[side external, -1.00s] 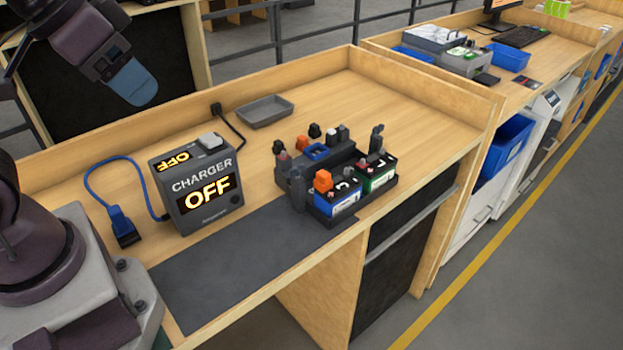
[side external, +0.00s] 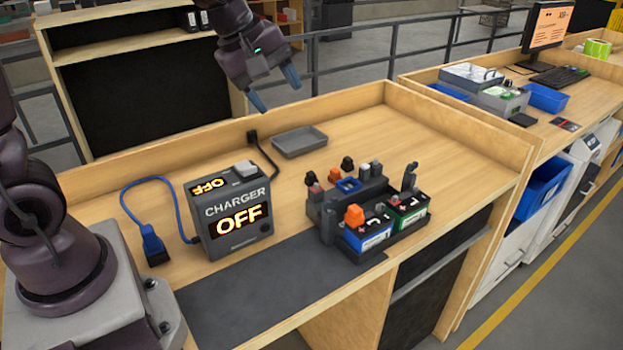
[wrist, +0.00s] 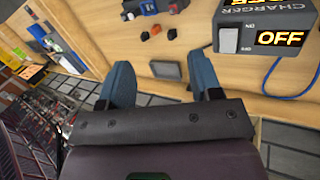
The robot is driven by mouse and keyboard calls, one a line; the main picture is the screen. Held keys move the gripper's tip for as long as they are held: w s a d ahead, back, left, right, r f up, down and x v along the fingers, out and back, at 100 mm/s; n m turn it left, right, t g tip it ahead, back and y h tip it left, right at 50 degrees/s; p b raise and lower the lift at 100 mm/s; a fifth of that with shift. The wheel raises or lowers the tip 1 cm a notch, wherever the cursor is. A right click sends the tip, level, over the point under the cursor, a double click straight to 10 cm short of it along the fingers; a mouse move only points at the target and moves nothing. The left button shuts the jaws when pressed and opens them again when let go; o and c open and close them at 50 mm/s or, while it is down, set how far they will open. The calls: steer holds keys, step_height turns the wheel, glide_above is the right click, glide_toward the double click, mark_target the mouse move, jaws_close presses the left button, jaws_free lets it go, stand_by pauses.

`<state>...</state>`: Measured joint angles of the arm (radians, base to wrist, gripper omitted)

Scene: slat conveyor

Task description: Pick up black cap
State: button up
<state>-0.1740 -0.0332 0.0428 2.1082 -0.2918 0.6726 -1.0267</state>
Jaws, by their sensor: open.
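A small black cap (side external: 347,164) stands upright at the back of the dark battery holder (side external: 327,210) in the side external view. An orange cap and a blue square piece are near it. Other dark pieces stand around the holder, so I cannot be sure which one is meant. A small black piece also shows in the wrist view (wrist: 172,34), likely this cap. My gripper (side external: 276,90) is open and empty, with its blue fingers spread. It is high above the back of the bench, up and left of the cap. Its fingers also show in the wrist view (wrist: 161,82).
A charger box (side external: 230,212) reading OFF stands left of the holder, with a blue cable and plug (side external: 153,245). A grey tray (side external: 299,142) lies behind. Two batteries, blue (side external: 368,234) and green (side external: 408,214), sit in the holder. The bench's back right is clear.

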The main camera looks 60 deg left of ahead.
steer(key=w+a+f+n, duration=0.7)
steer(key=w+f+n, duration=0.1)
steer(key=f+n, duration=0.15)
steer(key=n, duration=0.9)
glide_toward(308, 174)
steer(key=shift+g+y, duration=0.3)
steer(key=f, duration=0.1)
steer(key=w+d+f, duration=0.1)
steer(key=w+f, duration=0.1)
steer(key=f, duration=0.1)
steer(key=shift+d, duration=0.25)
steer(key=shift+a+x, duration=0.15)
steer(key=shift+x, duration=1.3)
steer(key=shift+a+x, duration=0.2)
steer(key=shift+x, duration=1.3)
steer(key=shift+c, duration=0.2)
steer(key=c, duration=0.9)
